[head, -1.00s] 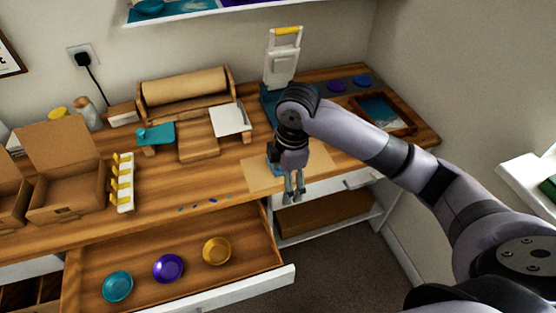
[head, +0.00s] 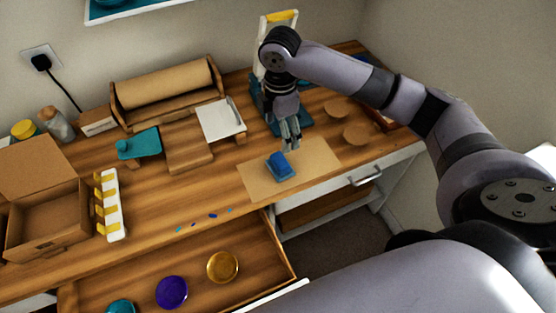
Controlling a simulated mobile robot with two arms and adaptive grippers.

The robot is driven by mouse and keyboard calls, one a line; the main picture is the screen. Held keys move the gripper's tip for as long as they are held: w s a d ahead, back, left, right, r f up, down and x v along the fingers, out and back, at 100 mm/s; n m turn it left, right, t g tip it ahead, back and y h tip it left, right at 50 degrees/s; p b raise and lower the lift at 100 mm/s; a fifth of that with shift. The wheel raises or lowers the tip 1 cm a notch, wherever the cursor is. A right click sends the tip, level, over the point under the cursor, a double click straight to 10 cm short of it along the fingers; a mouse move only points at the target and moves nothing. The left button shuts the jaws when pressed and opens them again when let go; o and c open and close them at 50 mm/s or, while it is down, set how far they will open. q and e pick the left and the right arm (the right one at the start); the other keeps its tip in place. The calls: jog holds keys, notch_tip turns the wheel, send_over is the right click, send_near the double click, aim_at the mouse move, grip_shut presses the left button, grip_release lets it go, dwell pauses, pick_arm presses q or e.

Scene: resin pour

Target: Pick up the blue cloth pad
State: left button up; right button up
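The blue cloth pad (head: 281,167), a small blue block with a lighter blue base, lies on a tan sheet (head: 262,184) near the front of the wooden bench. My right gripper (head: 290,147) points down just behind and above the pad, slightly to its right. Its fingers look close together, but their gap is too small to judge. I see no clear contact with the pad. My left gripper is not in view.
An open drawer (head: 130,281) with several bowls juts out in front. A white strip with yellow pegs (head: 111,206) and an open cardboard box (head: 48,222) stand left. A blue-based press (head: 266,90) is behind my gripper; two brown discs (head: 337,108) lie right.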

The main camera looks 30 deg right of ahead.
send_over(280, 160)
jog(key=f, duration=0.5)
jog(key=shift+s+f+p, duration=0.2)
jog(key=shift+f+p, duration=0.1)
jog(key=shift+p, duration=0.1)
jog(key=shift+w+a+f, duration=0.1)
jog(key=shift+f, duration=1.4)
notch_tip(280, 160, down, 4)
jog(key=shift+r+p, duration=0.15)
jog(key=shift+p, duration=0.6)
jog(key=shift+w+f, duration=0.1)
jog(key=shift+f, duration=0.45)
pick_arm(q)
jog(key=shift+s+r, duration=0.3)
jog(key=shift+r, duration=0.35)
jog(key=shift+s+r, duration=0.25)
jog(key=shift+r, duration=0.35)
pick_arm(e)
jog(key=shift+c, duration=0.5)
jog(key=c, duration=1.2)
jog(key=shift+o, duration=0.2)
jog(key=shift+r, duration=0.1)
